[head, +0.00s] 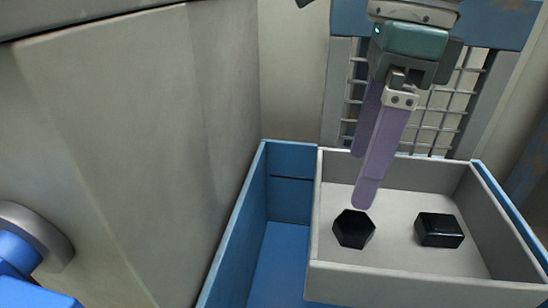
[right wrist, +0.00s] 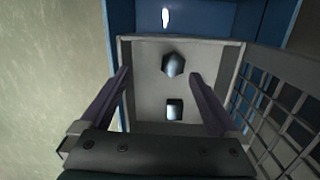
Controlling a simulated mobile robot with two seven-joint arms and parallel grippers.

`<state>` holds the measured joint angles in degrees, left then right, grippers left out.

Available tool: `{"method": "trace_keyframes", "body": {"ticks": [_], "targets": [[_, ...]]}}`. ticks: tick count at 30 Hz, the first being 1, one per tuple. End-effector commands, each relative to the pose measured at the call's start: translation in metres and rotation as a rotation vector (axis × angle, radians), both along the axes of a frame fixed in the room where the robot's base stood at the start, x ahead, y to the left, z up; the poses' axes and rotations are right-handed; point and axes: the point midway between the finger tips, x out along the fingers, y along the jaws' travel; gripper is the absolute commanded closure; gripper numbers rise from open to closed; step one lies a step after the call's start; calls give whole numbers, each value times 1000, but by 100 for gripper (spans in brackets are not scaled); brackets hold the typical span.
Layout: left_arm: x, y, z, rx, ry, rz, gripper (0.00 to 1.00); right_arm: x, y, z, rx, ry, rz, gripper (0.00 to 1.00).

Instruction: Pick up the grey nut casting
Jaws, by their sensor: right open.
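The nut casting (head: 354,229) is a six-sided piece that looks almost black in the head view and dark grey with a shine in the right wrist view (right wrist: 172,64). It lies on the floor of a pale grey tray (head: 400,284), towards its left side in the head view. My right gripper (head: 361,180) is open and empty, pointing down over the tray. In the right wrist view its two purple fingers (right wrist: 160,75) are spread wide, and the casting shows between and slightly beyond their tips. My left gripper is not in view.
A dark rectangular block (head: 439,230) lies in the same tray, right of the casting. The tray sits in a blue crate (head: 250,215), with an empty strip on the left. A large grey wall (head: 130,130) stands left; a wire grid (head: 438,112) is behind.

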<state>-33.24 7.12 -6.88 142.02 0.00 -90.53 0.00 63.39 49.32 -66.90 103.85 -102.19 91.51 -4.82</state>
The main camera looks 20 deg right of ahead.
Motion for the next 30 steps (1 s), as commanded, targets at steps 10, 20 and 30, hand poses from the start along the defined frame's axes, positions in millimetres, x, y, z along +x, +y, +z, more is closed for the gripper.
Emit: {"method": "trace_keyframes", "body": {"ticks": [10, 20, 30], "targets": [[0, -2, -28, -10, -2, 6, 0, 3, -29, -37, -110, 5, -23, 4], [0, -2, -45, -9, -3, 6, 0, 4, -29, -76, -107, 3, -21, 4], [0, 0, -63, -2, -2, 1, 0, 6, -30, -112, -106, 2, -22, 4]]}}
